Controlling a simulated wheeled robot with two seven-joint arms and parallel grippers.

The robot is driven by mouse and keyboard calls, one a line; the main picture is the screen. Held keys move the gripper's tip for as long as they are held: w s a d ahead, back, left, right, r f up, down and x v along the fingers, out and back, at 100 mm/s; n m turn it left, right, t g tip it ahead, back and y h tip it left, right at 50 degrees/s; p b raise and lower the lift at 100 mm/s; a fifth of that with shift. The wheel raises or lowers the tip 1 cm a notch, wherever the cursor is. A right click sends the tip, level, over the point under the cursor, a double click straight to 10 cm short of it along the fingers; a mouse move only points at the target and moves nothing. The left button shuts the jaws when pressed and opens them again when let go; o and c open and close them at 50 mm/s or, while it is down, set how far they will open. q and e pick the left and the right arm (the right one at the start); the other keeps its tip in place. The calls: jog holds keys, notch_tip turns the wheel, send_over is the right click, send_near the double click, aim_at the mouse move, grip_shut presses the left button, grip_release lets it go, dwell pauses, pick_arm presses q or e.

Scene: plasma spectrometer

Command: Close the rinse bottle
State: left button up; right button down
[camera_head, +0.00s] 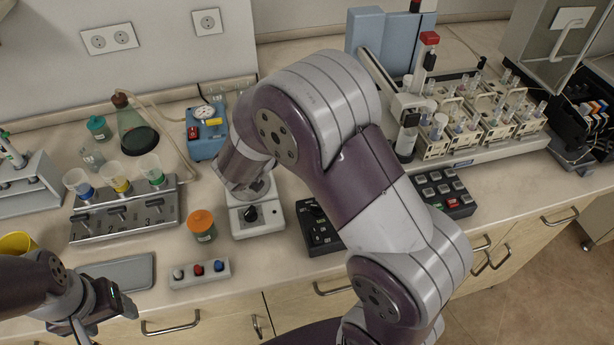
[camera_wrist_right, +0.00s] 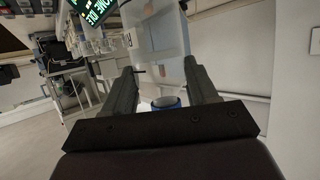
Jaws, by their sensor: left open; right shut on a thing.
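I cannot tell for sure which container is the rinse bottle. An orange-lidded jar (camera_head: 202,226) stands upright near the front of the bench, and a teal-lidded jar (camera_head: 99,128) stands further back, both lidded. A small clear glass jar (camera_head: 92,158) stands near the teal-lidded one. In the head view my right arm hides that gripper. My left gripper (camera_head: 88,318) is open and empty at the front left edge.
A rack with funnels (camera_head: 125,220), a flask (camera_head: 135,132) and a blue device (camera_head: 207,145) stand at left. A stirrer-like device (camera_head: 258,219) is beside my right wrist. A button strip (camera_head: 200,273) and grey tray (camera_head: 124,272) lie in front. A sampler rack (camera_head: 480,130) fills the right.

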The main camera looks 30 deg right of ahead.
jog(key=shift+s+r, duration=0.15)
jog(key=shift+s, duration=0.25)
jog(key=f, duration=0.2)
jog(key=w+f, duration=0.1)
jog(key=f, duration=0.1)
jog(key=shift+w+f, duration=0.1)
jog(key=shift+f, duration=0.1)
pick_arm(q)
jog(key=shift+w+f, duration=0.15)
jog(key=shift+f, duration=0.15)
pick_arm(e)
notch_tip(320, 180, down, 10)
pick_arm(q)
jog(key=shift+r, duration=0.1)
pick_arm(e)
jog(key=shift+d+r, duration=0.1)
